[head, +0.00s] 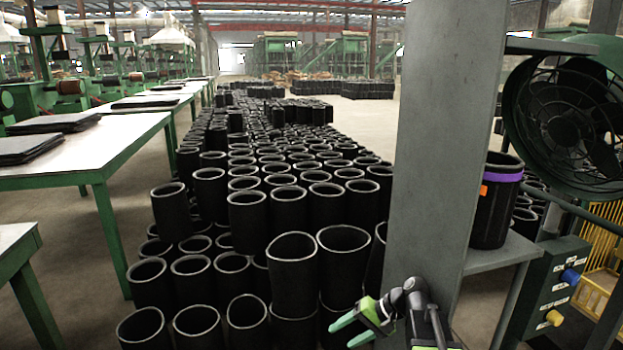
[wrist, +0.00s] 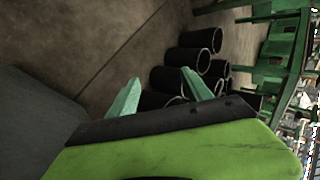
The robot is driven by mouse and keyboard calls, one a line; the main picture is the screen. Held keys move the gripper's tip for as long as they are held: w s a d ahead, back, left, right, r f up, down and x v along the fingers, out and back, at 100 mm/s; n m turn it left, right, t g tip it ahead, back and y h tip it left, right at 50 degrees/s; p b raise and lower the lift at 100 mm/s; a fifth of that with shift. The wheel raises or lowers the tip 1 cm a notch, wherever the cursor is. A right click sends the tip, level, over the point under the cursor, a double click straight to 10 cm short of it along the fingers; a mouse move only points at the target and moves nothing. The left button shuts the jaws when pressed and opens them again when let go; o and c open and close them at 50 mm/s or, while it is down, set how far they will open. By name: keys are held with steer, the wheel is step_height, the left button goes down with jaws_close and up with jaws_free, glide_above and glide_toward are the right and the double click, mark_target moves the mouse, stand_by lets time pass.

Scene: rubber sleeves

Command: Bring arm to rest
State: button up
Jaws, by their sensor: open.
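My gripper (head: 350,328) is low in the head view, right of the middle, in front of the black rubber sleeves (head: 292,276). Its green fingers point left. In the wrist view my gripper (wrist: 160,92) has its two pale green fingertips spread apart with nothing between them. Several black sleeves (wrist: 201,62) lie beyond the fingers in that view. My dark arm shows at the bottom of the head view, close to the grey column.
A grey column (head: 447,140) stands right beside my arm. A shelf (head: 501,252) holds a black sleeve with a purple band (head: 497,205). A fan (head: 567,118) and a control box (head: 550,290) are at the right.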

steer(key=s+a+f+n+g+h, duration=0.1)
steer(key=s+a+f+n+h, duration=0.1)
steer(key=s+a+f+h, duration=0.3)
steer(key=s+d+f+h, duration=0.1)
steer(key=s+d+h, duration=0.25)
steer(key=d, duration=0.75)
step_height(320, 180, up, 38)
steer(key=p, duration=3.8)
steer(key=shift+s+d+g, duration=0.2)
steer(key=shift+d+g, duration=0.1)
